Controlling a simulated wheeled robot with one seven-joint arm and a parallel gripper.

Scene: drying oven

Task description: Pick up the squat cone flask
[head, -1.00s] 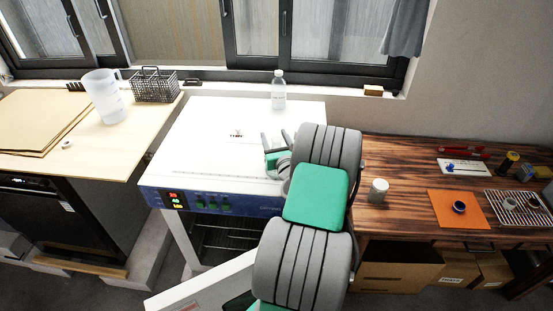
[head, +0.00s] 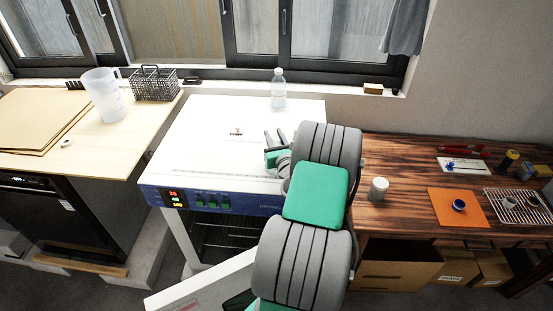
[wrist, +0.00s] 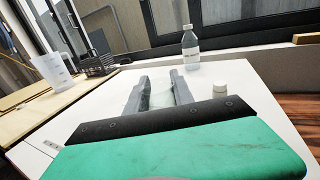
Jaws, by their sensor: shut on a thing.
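The squat cone flask (wrist: 161,96) is clear glass and shows faintly between the two grey fingers of my gripper (wrist: 158,90) in the wrist view. My gripper is shut on it, above the white top of the drying oven (head: 215,125). In the head view my gripper (head: 275,138) is over the right part of the oven top, and the flask is too small and clear to make out there. I cannot tell whether the flask touches the oven top.
A clear bottle (head: 278,90) stands at the oven's back edge. A small white thing (wrist: 219,93) is right of my fingers. A plastic jug (head: 102,95) and wire basket (head: 154,84) stand on the left bench. A jar (head: 378,189) stands on the dark wooden table.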

